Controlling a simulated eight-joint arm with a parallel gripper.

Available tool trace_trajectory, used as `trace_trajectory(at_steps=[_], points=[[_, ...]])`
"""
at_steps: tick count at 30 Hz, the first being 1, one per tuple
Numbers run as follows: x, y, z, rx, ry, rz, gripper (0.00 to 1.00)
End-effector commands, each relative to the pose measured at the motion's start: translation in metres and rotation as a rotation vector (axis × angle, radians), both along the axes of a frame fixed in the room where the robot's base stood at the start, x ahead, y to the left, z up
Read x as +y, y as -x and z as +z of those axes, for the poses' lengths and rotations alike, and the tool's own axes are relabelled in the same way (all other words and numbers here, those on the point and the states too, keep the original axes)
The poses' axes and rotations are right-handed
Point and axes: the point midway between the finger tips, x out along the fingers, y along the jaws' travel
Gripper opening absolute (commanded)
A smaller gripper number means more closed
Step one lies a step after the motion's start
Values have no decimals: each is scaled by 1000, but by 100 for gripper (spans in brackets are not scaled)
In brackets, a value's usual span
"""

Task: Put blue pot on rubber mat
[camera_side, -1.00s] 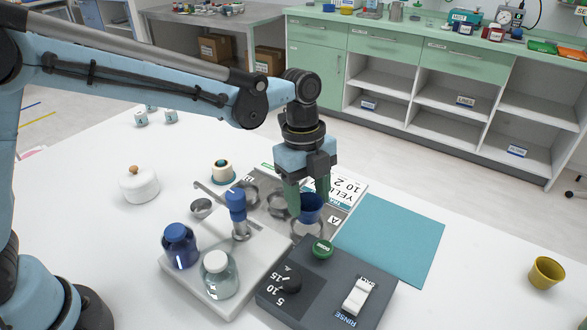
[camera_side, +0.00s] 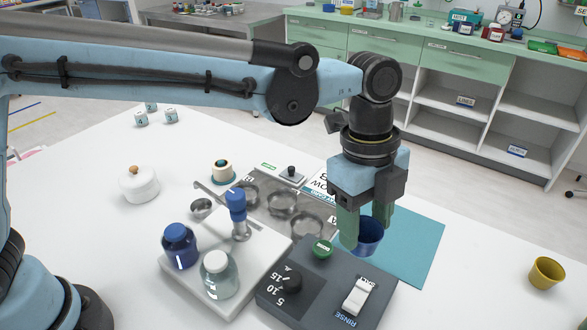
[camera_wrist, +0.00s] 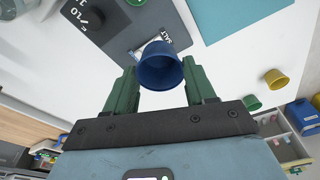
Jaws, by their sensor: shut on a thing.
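The blue pot (camera_side: 368,238) is held between the green fingers of my gripper (camera_side: 362,232). In the wrist view the blue pot (camera_wrist: 160,68) sits between the two fingertips of my gripper (camera_wrist: 160,85), with its open mouth towards the camera. The teal rubber mat (camera_side: 420,235) lies flat on the white table. In the side view the pot appears in front of the mat's left part, raised above the table. The mat also shows at the top of the wrist view (camera_wrist: 235,15). My gripper hides part of the mat's left side.
A dark control box (camera_side: 330,290) with a white rocker switch stands in front of the mat. A metal tray (camera_side: 265,207) with round wells lies to the left. A yellow pot (camera_side: 546,273) stands at the far right. Blue and clear jars (camera_side: 180,245) stand on a white stand.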

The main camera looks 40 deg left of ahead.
Motion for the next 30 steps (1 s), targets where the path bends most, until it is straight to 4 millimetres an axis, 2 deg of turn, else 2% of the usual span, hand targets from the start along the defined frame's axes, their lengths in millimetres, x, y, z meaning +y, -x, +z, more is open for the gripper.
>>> trace_trajectory(at_steps=[2,5,18,21,26,30], points=[[-8,-3,-2,0,0,-2,27],[-9,-10,-6,0,0,1,27],[32,-85,-57,0,0,3,27],[38,-98,-66,0,0,2,27],[43,-106,-72,0,0,-1,27],[44,-107,-88,0,0,-1,27]])
